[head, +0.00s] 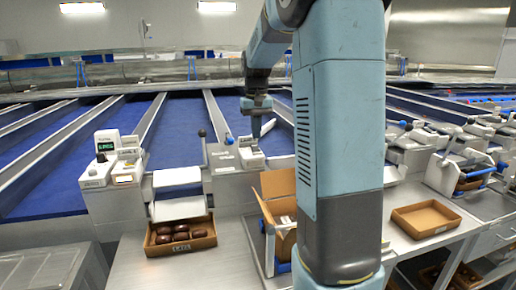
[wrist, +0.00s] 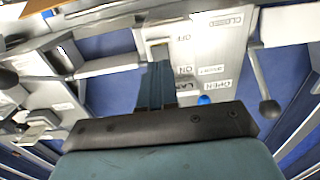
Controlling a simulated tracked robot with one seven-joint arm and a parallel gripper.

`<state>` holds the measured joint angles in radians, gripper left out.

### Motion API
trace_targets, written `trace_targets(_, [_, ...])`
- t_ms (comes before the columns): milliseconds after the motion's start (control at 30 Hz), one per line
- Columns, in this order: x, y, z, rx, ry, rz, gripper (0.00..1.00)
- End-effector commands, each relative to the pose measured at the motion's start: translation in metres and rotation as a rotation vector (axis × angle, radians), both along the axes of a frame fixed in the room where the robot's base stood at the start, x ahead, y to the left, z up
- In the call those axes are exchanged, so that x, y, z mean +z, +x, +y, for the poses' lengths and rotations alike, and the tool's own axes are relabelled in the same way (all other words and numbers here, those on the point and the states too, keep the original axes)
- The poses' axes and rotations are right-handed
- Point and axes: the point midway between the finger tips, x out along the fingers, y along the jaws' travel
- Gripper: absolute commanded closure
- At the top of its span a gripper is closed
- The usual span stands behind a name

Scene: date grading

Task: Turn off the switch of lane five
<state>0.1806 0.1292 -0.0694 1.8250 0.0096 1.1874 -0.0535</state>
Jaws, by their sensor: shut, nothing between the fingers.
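My gripper (head: 257,132) is shut and empty, pointing down over a white control box (head: 251,155) at the middle lanes. In the wrist view, its closed fingers (wrist: 156,82) reach over the edge of a pale panel (wrist: 215,50) marked OFF, ON, OPEN and CLOSED. The ON mark is just right of the fingers and OFF is farther along. A lane label is partly hidden by my gripper, so its number cannot be read. The switch lever itself is not clear, and its position and any contact with my fingers cannot be told.
A lever with a dark ball (wrist: 269,111) and a blue knob (wrist: 204,99) stand close by. Another control box with a green display (head: 105,145) is at left. A date tray (head: 180,249), an open carton (head: 277,185) and an empty tray (head: 426,219) sit on the counter.

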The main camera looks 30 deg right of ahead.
Motion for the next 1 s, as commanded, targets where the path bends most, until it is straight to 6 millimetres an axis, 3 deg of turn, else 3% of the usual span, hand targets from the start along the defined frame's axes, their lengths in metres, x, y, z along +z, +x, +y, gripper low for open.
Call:
trace_targets(433, [0.027, 0.0, 0.0, 0.0, 0.0, 0.0, 1.0])
trace_targets(1000, [0.029, -0.001, 0.0, 0.0, 0.0, 0.0, 1.0])
